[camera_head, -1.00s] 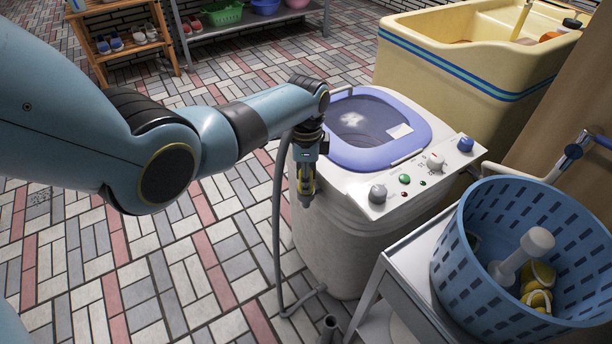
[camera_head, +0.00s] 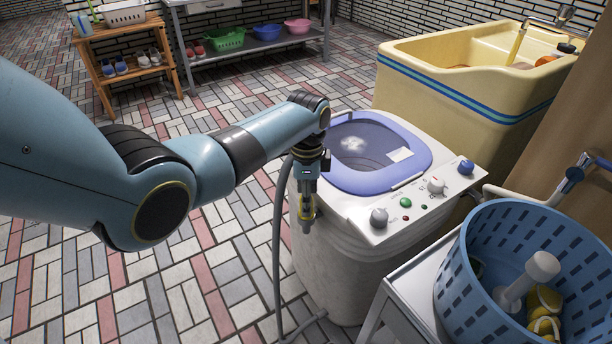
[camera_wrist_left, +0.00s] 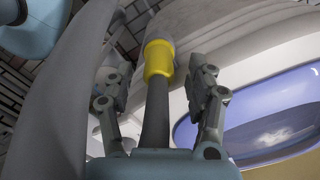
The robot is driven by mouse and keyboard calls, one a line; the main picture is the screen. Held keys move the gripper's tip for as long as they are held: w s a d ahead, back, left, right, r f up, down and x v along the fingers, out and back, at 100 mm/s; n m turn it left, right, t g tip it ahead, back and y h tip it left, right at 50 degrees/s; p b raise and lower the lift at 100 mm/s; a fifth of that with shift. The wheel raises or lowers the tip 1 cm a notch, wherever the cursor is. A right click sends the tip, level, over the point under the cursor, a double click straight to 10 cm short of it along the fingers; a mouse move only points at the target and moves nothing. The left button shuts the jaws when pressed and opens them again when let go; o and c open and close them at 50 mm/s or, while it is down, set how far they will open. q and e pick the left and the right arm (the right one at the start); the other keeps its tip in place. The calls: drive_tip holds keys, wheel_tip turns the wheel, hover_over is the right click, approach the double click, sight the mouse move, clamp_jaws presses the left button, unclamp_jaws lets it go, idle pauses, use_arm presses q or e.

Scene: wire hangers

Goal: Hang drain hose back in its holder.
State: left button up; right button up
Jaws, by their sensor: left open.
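The grey drain hose (camera_head: 276,230) hangs down along the left side of the white washing machine (camera_head: 345,262). My left gripper (camera_head: 306,227) points down beside the machine's left front side. In the left wrist view, a dark grey hose piece with a yellow collar (camera_wrist_left: 158,60) runs between its two spread fingers (camera_wrist_left: 160,105), with a gap on each side. A thick grey length of hose (camera_wrist_left: 62,95) crosses close to that camera on the left. I cannot make out the holder. My right gripper is out of view.
The machine's blue lid (camera_head: 375,180) and knobs are right of my gripper. A blue basket (camera_head: 470,285) on a white stand is at front right, a yellow sink (camera_head: 455,125) behind. Shelves (camera_head: 125,55) stand at far left. Tiled floor is open on the left.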

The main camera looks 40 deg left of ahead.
use_arm(q)
wheel_tip(320, 180, up, 10)
drive_tip(key=shift+s+f, duration=0.1)
drive_tip(key=shift+f, duration=0.05)
idle(0.5)
drive_tip(key=s+f+n, duration=0.3)
drive_tip(key=s+f, duration=0.9)
drive_tip(key=s, duration=0.3)
drive_tip(key=s+f+n, duration=0.4)
drive_tip(key=s+f, duration=0.7)
drive_tip(key=s, duration=0.5)
drive_tip(key=s+f+n, duration=0.3)
drive_tip(key=s+f, duration=0.9)
drive_tip(key=s, duration=0.4)
drive_tip(key=shift+a+f+n+t+y, duration=0.15)
drive_tip(key=shift+f+n+t+y, duration=0.15)
drive_tip(key=shift+t+y, duration=0.1)
